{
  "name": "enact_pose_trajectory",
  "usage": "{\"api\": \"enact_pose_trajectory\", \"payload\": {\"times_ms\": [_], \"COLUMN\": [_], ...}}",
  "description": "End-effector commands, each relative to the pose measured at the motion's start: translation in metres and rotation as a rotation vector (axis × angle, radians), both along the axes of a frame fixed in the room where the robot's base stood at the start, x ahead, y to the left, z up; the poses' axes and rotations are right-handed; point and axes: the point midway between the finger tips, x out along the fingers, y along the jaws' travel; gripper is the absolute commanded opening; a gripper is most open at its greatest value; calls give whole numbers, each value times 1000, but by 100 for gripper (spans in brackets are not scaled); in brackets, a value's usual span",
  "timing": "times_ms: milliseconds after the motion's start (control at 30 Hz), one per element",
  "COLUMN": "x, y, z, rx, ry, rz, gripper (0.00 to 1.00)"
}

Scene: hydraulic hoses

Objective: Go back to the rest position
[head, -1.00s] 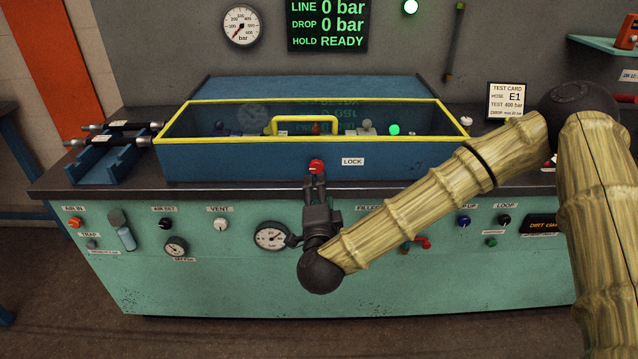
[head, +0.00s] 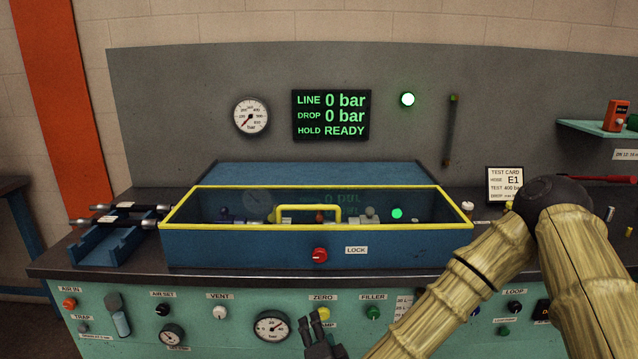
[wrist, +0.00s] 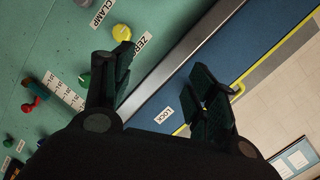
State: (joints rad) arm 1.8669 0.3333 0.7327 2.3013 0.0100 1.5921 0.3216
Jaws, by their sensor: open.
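My gripper (head: 320,318) is low in the head view, in front of the teal panel and below the red lock knob (head: 320,255). Its two fingers are spread and nothing is between them. In the wrist view my open gripper (wrist: 160,85) shows with the blue box front (wrist: 185,95) and its LOCK label beyond the fingers. The red knob is apart from the gripper in the head view. The blue box (head: 220,249) has a clear cover with a yellow frame, which is down. My arm reaches in from the right.
The yellow knob (head: 324,312) on the teal panel is close to my gripper. Other knobs and a gauge (head: 270,326) line the panel. Hoses (head: 115,222) lie on a blue rack at left. The display (head: 331,115) reads 0 bar and READY; a green lamp (head: 407,99) is lit.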

Motion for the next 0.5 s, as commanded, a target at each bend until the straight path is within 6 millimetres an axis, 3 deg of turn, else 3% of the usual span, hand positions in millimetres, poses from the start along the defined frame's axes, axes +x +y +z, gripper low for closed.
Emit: {"api": "enact_pose_trajectory", "payload": {"times_ms": [33, 200, 367, 500], "x": [-15, -69, -129, -187], "y": [0, -14, -42, -79], "z": [-25, -107, -171, -215], "rx": [-56, -232, -385, -511], "ry": [57, 249, 434, 599], "rz": [50, 208, 350, 472], "gripper": [58, 58, 58, 58]}}
